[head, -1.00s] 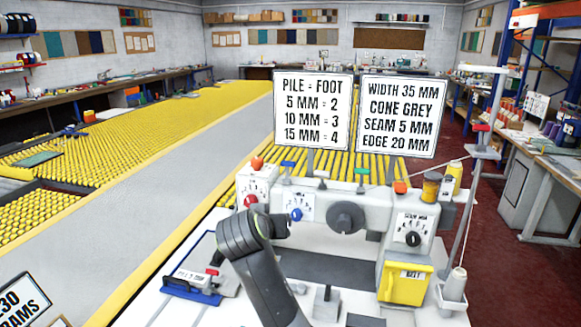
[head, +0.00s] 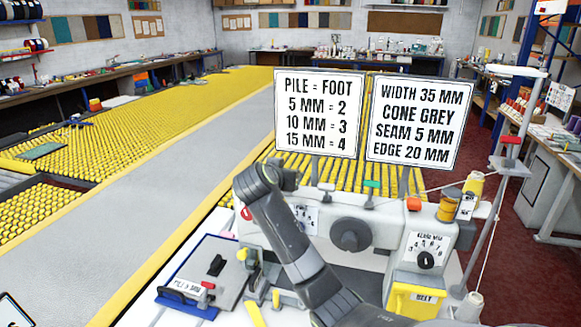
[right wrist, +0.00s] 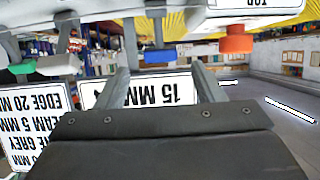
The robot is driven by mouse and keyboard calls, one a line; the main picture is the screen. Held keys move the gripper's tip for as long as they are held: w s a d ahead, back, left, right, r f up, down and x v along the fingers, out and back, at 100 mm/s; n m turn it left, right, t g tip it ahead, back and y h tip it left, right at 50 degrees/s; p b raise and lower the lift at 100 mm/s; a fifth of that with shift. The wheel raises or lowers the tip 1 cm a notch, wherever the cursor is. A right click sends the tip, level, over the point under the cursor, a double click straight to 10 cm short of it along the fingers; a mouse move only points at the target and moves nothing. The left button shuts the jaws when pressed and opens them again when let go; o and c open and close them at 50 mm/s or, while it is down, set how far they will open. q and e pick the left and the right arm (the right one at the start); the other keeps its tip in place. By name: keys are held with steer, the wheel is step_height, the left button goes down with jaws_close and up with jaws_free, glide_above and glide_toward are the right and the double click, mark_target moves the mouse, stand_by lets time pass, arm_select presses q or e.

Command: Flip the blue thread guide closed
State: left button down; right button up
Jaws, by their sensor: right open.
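In the right wrist view, which is upside down, the blue tab (right wrist: 159,56) sits on a grey stalk. My right gripper (right wrist: 160,82) is open, and the blue tab appears between its two fingers, beyond them. I see no contact. In the head view my right arm bends over the machine's left part, and its gripper end is mostly hidden. My left gripper is not in view.
An orange-red knob (right wrist: 237,43) and a green tab (right wrist: 20,68) flank the blue tab in the wrist view. Two white signs (head: 318,112) stand close behind the guides. A thread stand (head: 495,210) rises at right. A blue-edged board (head: 205,275) lies at left.

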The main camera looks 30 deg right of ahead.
steer(key=p+x, duration=0.1)
steer(key=x, duration=0.1)
steer(key=shift+w+d, duration=0.25)
steer(key=shift+d, duration=0.1)
steer(key=x, duration=0.3)
steer(key=shift+p, duration=0.3)
steer(key=shift+w+d+f, duration=0.2)
steer(key=shift+w, duration=0.05)
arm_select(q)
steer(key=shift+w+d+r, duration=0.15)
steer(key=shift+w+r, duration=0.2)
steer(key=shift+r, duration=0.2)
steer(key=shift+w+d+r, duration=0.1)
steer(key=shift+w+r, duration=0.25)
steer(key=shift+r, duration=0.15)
